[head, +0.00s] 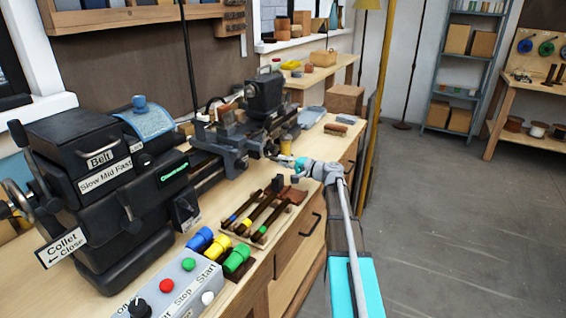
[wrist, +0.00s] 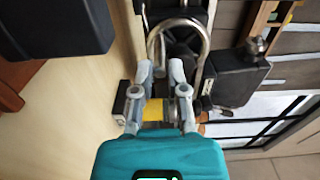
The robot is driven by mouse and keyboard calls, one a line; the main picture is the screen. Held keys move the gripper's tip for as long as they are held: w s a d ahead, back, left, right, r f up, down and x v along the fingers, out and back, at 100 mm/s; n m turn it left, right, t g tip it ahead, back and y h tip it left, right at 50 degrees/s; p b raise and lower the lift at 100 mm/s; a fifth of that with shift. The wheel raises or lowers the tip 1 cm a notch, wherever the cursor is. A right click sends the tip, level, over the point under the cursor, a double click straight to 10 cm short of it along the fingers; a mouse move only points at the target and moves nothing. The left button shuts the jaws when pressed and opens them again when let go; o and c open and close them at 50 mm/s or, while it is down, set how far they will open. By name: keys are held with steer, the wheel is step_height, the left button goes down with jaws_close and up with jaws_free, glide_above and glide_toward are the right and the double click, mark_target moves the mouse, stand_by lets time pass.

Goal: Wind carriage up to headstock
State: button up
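The lathe's headstock (head: 95,165) is the large black housing with a "Belt" lid at the left of the head view. The carriage (head: 228,142) sits on the bed to its right, with a clear stretch of bed between them. The tailstock (head: 264,92) is beyond the carriage. My gripper (head: 282,159) is at the carriage's front right side, by its handwheel area, which is partly hidden. In the wrist view the fingers of my gripper (wrist: 161,72) stand a little apart, near dark machine parts and a chrome loop (wrist: 178,28). Whether they hold a handle is unclear.
A grey control box (head: 175,292) with buttons stands at the near bench edge. Blue, yellow and green cylinders (head: 238,258) and a board of tools (head: 262,215) lie before the lathe. A yellow post (head: 382,100) rises behind my arm. The floor at right is clear.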

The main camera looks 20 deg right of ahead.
jaws_close()
steer(key=shift+f, duration=0.1)
steer(key=shift+w+d+f+b, duration=0.25)
steer(key=shift+w+d+b, duration=0.1)
steer(key=shift+d, duration=0.1)
steer(key=shift+w+d, duration=0.35)
steer(key=shift+d, duration=0.15)
stand_by(0.4)
